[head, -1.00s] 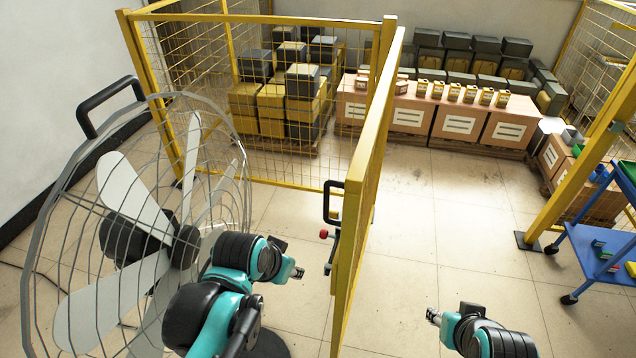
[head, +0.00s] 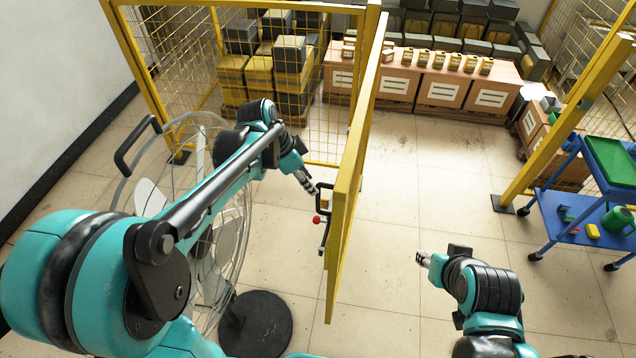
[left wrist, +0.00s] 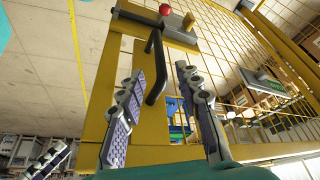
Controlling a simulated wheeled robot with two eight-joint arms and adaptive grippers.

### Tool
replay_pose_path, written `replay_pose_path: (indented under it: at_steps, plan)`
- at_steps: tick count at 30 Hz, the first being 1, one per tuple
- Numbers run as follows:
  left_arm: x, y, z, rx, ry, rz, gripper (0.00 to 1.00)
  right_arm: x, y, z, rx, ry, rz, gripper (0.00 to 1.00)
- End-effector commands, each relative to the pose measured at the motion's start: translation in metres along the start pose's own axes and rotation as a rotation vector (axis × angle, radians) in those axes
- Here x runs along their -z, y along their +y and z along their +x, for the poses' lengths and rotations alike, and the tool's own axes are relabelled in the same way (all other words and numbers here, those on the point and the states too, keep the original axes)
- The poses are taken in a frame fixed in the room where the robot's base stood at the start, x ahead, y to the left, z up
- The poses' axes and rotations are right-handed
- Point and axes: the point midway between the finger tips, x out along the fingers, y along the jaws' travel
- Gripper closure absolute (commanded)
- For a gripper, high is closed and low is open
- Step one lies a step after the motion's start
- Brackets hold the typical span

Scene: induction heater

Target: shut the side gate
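The side gate (head: 345,205) is a yellow framed mesh panel. It stands swung open towards me, seen nearly edge-on in the head view. Its black handle (head: 321,186) and a latch with a red knob (head: 316,219) are on its left face. My left gripper (head: 312,188) is right beside the handle. In the left wrist view my left gripper (left wrist: 160,75) is open, with the handle (left wrist: 155,70) seen between its fingers; contact cannot be told. The red knob (left wrist: 165,10) is at the top there. My right gripper (head: 420,258) is right of the gate, its fingers too small to judge.
A caged fan (head: 215,240) on a round black base (head: 255,325) stands under my left arm. A blue cart (head: 560,215) is at the right. Cartons (head: 440,88) and stacked boxes stand behind. The floor right of the gate is clear.

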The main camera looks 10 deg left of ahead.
Motion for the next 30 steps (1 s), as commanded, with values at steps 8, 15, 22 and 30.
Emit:
replay_pose_path:
  at_steps: [8,15,22,30]
  plan:
    - [0.0,0.0,0.043,-0.001,0.0,0.005,0.66,-0.005,0.0,0.007,0.0,0.0,0.0,0.6]
    - [0.0,0.0,0.072,0.0,0.001,0.003,0.66,-0.007,0.0,0.01,0.0,0.0,0.0,0.6]
    - [0.0,0.0,0.077,0.0,0.0,0.002,0.66,-0.007,0.0,0.01,0.0,0.0,0.0,0.6]
    - [0.0,0.0,0.077,0.0,0.0,0.001,1.0,-0.007,0.0,0.01,0.0,0.0,0.0,0.6]
